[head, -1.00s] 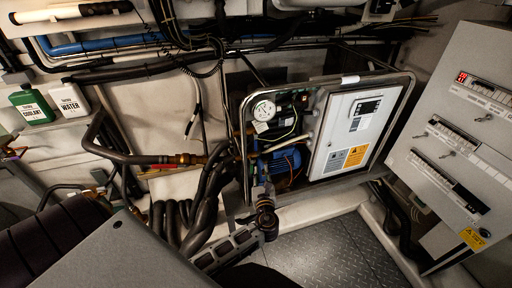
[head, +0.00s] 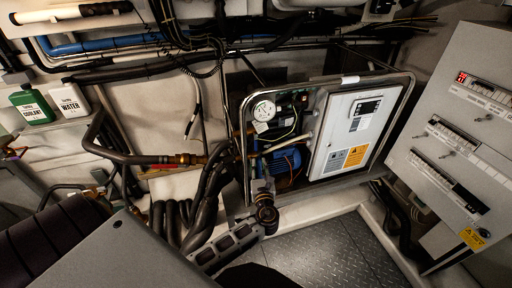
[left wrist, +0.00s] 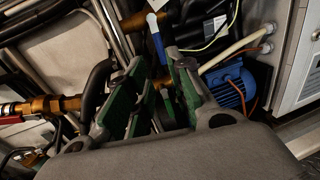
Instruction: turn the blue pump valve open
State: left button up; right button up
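The blue valve lever (left wrist: 157,40) shows in the left wrist view, on brass pipework inside the chiller frame. It is too small to make out clearly in the head view. My left gripper (left wrist: 153,61) has its two green-padded fingers apart, with the lever just beyond and between the fingertips. I cannot tell whether either finger touches it. In the head view my left gripper (head: 261,182) is at the lower left of the frame opening, below the pressure gauge. A blue pump motor (left wrist: 230,87) lies to the right of the fingers. My right gripper is not in view.
The metal tube frame (head: 246,125) surrounds the pump bay. A white control box (head: 345,135) fills its right side. A round gauge (head: 264,111) is above the gripper. Dark hoses (head: 207,195) run close on the left. The tread-plate floor (head: 320,250) is clear.

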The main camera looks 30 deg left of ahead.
aim_at(256, 146)
pick_arm(q)
jog(key=p+x, duration=0.1)
jog(key=x, duration=1.1)
jog(key=shift+a, duration=0.15)
jog(key=shift+c, duration=0.3)
grip_shut()
